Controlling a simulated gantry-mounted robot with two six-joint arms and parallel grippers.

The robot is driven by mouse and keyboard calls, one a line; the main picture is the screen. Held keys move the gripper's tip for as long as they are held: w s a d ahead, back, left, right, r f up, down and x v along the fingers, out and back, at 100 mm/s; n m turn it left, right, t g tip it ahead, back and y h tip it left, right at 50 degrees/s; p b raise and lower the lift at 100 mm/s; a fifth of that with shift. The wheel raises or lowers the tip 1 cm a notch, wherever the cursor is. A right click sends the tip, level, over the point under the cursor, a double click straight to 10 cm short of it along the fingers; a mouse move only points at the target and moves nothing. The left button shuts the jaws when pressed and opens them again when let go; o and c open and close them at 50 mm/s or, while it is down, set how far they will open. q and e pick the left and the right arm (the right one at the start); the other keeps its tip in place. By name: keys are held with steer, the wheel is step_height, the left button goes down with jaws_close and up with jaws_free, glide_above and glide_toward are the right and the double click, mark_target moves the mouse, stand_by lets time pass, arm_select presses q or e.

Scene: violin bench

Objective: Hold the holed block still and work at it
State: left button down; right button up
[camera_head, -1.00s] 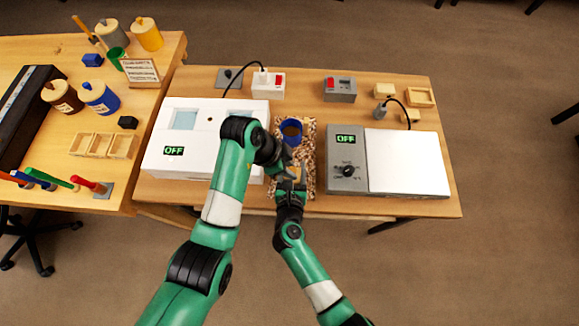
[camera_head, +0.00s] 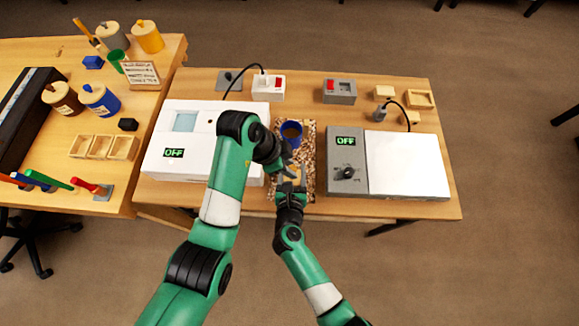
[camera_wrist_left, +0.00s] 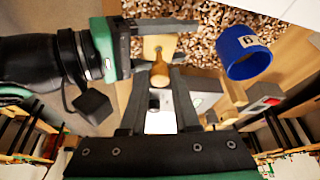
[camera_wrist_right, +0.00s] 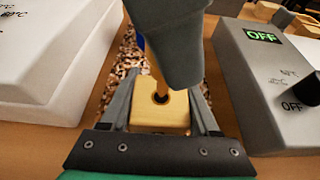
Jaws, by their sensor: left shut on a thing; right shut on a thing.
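The holed block (camera_wrist_right: 176,118) is pale wood with a dark round hole in its top face. It sits between the fingers of my right gripper (camera_head: 291,183), which is shut on it. It also shows in the left wrist view (camera_wrist_left: 152,47). My left gripper (camera_head: 285,160) is close above the block, shut on a slim wooden tool (camera_wrist_left: 159,74) with a rounded end. In the right wrist view the tool (camera_wrist_right: 158,84) points down at the hole; I cannot tell how deep its tip is. My left gripper hides part of the block there.
A blue ring (camera_head: 291,132) stands on a tray of wood chips (camera_head: 308,150) just beyond the grippers. A white box reading OFF (camera_head: 160,135) is on the left, a grey device reading OFF (camera_head: 345,185) on the right. A side table (camera_head: 60,125) holds jars and tools.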

arm_select(q)
steer(key=shift+r, duration=0.55)
steer(key=shift+r, duration=3.5)
arm_select(e)
steer(key=o, duration=1.5)
steer(key=v, duration=1.2)
steer(key=shift+r, duration=0.1)
